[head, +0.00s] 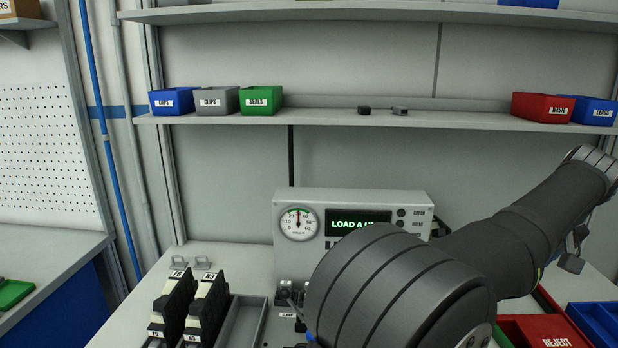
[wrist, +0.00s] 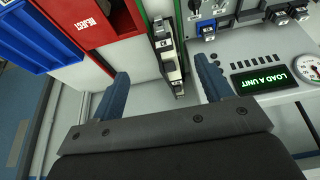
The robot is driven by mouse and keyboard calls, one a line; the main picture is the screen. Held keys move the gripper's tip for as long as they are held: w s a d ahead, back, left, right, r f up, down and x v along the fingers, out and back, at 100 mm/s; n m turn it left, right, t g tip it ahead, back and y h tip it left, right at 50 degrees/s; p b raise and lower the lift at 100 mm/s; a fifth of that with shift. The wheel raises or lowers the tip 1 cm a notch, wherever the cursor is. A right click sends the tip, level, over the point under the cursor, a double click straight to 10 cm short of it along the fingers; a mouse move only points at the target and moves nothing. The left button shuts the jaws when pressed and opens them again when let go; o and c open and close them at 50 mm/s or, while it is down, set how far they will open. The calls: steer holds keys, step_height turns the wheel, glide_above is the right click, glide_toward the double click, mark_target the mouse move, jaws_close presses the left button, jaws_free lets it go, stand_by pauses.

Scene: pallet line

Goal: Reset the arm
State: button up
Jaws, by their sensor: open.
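My gripper (wrist: 161,66) shows in the wrist view, with its two blue fingers wide apart. A slim black-and-white unit (wrist: 171,62) stands beyond the fingertips, in line with the gap between them. I see no finger touching it. In the head view my arm reaches in from the right and its large dark joint covers the middle front of the bench. The gripper itself is hidden there.
A grey panel (head: 285,255) with a dial and a "LOAD A U..." display stands at the back. Labelled black-and-white units (head: 205,305) stand front left. A red reject bin (head: 520,328) and a blue bin (head: 603,312) are front right. Coloured bins line the shelf (head: 330,118).

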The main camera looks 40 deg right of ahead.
steer(key=x, duration=1.4)
step_height(320, 180, up, 12)
steer(key=w+a+f, duration=0.4)
steer(key=w+a, duration=0.9)
steer(key=shift+w+a, duration=0.25)
steer(key=shift+w, duration=0.05)
